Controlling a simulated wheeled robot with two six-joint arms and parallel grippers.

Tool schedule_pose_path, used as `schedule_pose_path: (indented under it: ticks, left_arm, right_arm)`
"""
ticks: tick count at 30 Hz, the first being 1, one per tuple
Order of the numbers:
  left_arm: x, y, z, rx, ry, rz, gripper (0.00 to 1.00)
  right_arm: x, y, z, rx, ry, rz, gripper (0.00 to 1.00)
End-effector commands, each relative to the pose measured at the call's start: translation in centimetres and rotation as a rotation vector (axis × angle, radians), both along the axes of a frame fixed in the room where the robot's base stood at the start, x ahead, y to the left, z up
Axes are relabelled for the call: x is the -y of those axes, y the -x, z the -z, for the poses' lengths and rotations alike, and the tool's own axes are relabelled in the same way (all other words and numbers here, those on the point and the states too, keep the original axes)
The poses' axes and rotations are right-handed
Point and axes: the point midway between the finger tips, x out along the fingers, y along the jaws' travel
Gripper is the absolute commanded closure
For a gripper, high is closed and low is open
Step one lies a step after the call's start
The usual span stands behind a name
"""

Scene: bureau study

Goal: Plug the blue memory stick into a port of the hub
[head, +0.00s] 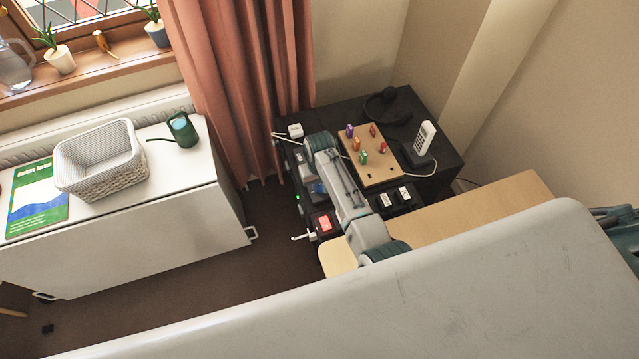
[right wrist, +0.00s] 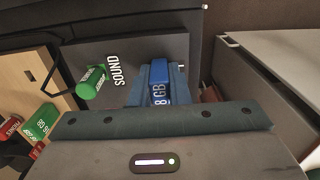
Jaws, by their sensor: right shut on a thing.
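The blue memory stick (right wrist: 158,92), marked "8 GB", is between the fingers of my right gripper (right wrist: 157,72) in the right wrist view. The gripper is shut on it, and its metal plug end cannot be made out. A dark surface marked "SOUND" (right wrist: 125,50) lies close beyond the fingers; I cannot tell whether the stick touches it. In the head view my right gripper (head: 318,187) is over the left part of the dark cabinet (head: 450,150), partly hidden by my arm. I cannot tell which dark box there is the hub. My left gripper is not in view.
A cordless phone (head: 426,137), headphones (head: 388,106) and a red-lit device (head: 325,223) are also there. A white table with a basket (head: 100,180) stands left.

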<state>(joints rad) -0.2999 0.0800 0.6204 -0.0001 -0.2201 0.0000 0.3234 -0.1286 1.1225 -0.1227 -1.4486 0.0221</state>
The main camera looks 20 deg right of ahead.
Motion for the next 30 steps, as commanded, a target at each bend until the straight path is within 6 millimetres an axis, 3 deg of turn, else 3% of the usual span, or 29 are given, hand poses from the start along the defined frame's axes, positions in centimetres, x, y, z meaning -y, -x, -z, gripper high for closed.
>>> schedule_pose_path:
  ticks: [6, 7, 10, 11, 22, 30]
  left_arm:
    - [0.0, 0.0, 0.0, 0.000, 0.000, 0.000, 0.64]
    - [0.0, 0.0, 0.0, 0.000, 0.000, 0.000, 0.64]
    - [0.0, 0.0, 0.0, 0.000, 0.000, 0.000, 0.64]
    - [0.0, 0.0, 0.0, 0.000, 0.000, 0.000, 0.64]
    - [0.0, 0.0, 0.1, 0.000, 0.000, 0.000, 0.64]
    - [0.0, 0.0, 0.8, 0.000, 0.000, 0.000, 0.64]
  right_arm:
    - [0.0, 0.0, 0.0, 0.000, 0.000, 0.000, 1.00]
    - [0.0, 0.0, 0.0, 0.000, 0.000, 0.000, 0.81]
    - [0.0, 0.0, 0.0, 0.000, 0.000, 0.000, 0.61]
    - [0.0, 0.0, 0.0, 0.000, 0.000, 0.000, 0.59]
    - [0.0, -0.1, -0.6, 0.002, 0.000, 0.000, 0.59]
    - [-0.1, -0.1, -5.1, 0.005, -0.002, 0.001, 0.59]
